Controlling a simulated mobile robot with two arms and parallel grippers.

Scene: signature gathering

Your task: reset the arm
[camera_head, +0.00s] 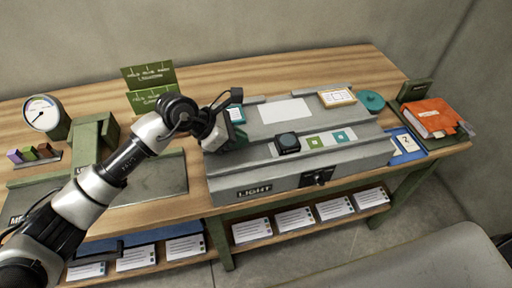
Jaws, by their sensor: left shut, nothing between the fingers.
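My left arm comes in from the lower left and bends over the workbench. My left gripper (223,138) is shut and holds nothing. It is over the left end of the grey box marked LIGHT (237,182), and its fingertips are hard to make out. Whether it touches the box, I cannot tell. My right gripper is not in view.
On the box are a dark stamp-like block (287,143), a white sheet (285,111) and a framed card (337,98). A dial gauge (42,113) stands at the left, and an orange book (431,115) lies at the right. White cards fill the shelf below.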

